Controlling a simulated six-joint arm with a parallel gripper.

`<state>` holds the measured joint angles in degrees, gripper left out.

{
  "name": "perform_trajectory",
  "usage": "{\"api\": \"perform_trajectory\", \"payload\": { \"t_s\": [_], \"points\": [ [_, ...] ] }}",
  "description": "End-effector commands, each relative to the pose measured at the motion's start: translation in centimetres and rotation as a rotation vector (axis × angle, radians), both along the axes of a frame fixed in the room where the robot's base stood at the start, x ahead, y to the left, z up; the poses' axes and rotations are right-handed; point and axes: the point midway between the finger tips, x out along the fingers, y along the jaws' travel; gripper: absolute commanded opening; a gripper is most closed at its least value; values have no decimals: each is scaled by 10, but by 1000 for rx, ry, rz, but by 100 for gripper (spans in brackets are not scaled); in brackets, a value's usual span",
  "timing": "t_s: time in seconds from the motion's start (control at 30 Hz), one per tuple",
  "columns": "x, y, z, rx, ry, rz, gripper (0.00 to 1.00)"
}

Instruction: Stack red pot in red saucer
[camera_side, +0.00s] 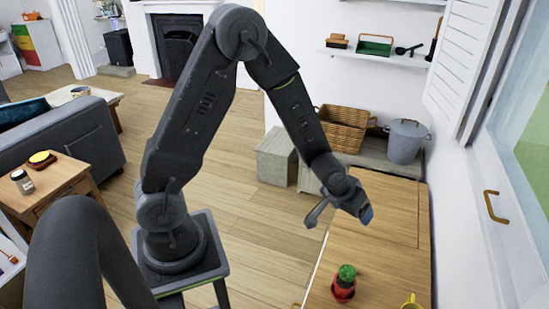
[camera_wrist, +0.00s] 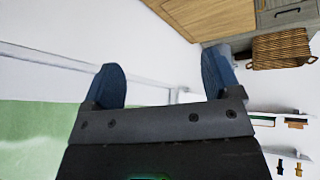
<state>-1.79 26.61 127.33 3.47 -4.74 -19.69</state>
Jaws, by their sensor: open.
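A red pot (camera_side: 343,289) with a small green cactus stands upright on the wooden table near the bottom of the side view. What lies directly beneath the pot is too small to tell. I cannot make out a separate red saucer. My gripper (camera_side: 366,213) is above the table, well above and apart from the pot. In the wrist view my gripper (camera_wrist: 162,82) has its two blue fingers spread wide with nothing between them. Neither pot nor saucer shows in the wrist view.
The wooden table (camera_side: 375,235) has bare room around and behind the pot. A yellow item (camera_side: 411,303) is cut off at the bottom edge, right of the pot. A wicker basket (camera_side: 343,128) and grey bucket (camera_side: 405,141) stand beyond the table. The window wall borders the right side.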

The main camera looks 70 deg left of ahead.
Motion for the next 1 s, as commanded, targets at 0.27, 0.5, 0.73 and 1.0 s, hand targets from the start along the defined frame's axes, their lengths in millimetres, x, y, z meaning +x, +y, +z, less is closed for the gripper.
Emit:
{"api": "perform_trajectory", "payload": {
  "t_s": [0.27,0.5,0.73,1.0],
  "points": [
    [-52,-3,120,65,5,-91,84],
    [-127,-8,188,108,21,-176,84],
    [-193,-11,218,135,37,-248,84],
    [-218,-13,223,144,48,-277,84]
  ]
}}
